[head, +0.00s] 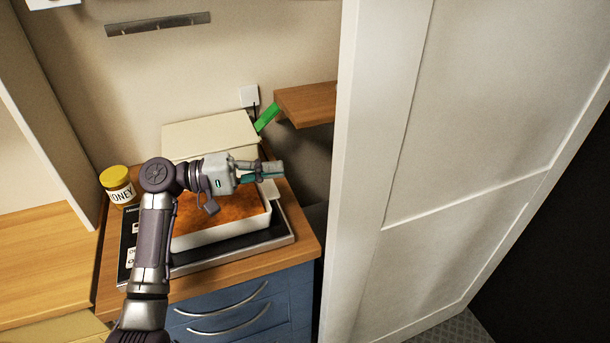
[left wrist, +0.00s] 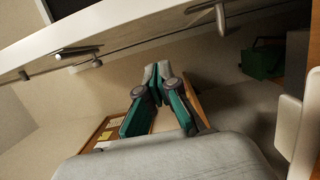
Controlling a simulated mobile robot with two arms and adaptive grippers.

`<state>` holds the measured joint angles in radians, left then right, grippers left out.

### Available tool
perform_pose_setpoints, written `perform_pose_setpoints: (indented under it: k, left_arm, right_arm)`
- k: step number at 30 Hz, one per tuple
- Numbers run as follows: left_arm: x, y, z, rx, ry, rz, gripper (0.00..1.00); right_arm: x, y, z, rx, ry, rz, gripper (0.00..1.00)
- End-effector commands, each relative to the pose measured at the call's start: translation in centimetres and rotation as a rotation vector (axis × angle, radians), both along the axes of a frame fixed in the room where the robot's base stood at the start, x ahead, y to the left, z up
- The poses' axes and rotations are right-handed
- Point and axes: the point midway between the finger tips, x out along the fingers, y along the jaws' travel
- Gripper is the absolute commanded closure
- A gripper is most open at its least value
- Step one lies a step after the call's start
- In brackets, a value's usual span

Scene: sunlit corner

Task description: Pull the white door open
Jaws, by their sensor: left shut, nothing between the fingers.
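The white door (head: 480,130) fills the right of the head view as a tall panelled leaf. Its upright edge (head: 365,170) faces the counter, and a dark space shows past its lower right side. No handle shows on the part in view. My left gripper (head: 272,172) is left of the door edge, apart from it, above a dish on the counter. In the left wrist view its green and grey fingers (left wrist: 156,80) meet at the tips with nothing between them. My right gripper is in neither view.
A white dish with orange-brown contents (head: 215,225) sits on a dark tray under my left arm. A honey jar (head: 118,187) stands left of it. A wooden shelf (head: 305,103) juts out near the door. Blue drawers (head: 235,310) are below the counter.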

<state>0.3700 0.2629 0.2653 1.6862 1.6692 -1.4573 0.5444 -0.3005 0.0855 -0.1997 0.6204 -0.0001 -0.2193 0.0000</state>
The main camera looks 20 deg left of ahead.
Motion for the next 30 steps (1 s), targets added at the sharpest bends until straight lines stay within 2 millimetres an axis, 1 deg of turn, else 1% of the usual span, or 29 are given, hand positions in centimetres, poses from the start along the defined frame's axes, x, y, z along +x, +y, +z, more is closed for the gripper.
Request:
perform_pose_setpoints:
  k: [5, 13, 14, 15, 18, 21, 25, 30]
  left_arm:
    - [1.1, -2.9, 0.5, -0.004, 0.001, -0.004, 1.00]
    - [3.3, -8.3, 0.4, -0.001, 0.002, -0.003, 1.00]
    - [3.5, -8.8, 0.4, -0.002, 0.001, -0.003, 1.00]
    - [3.2, -9.3, 0.4, 0.000, 0.002, -0.002, 1.00]
    - [1.7, -10.1, 0.4, 0.001, 0.003, 0.000, 1.00]
    - [0.9, -10.7, 0.2, 0.002, 0.002, 0.000, 1.00]
    - [0.4, -11.0, 0.0, 0.004, 0.001, 0.000, 1.00]
    - [0.3, -11.1, -0.1, 0.004, 0.000, 0.001, 1.00]
  right_arm:
    - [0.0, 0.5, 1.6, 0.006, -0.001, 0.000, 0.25]
    - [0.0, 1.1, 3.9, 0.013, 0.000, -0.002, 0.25]
    - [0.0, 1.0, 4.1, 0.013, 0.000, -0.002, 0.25]
    - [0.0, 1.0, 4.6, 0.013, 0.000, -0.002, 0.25]
    - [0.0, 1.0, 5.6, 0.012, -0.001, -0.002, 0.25]
    - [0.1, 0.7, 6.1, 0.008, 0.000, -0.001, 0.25]
    - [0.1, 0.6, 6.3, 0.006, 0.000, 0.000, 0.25]
    - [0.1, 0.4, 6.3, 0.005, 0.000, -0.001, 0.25]
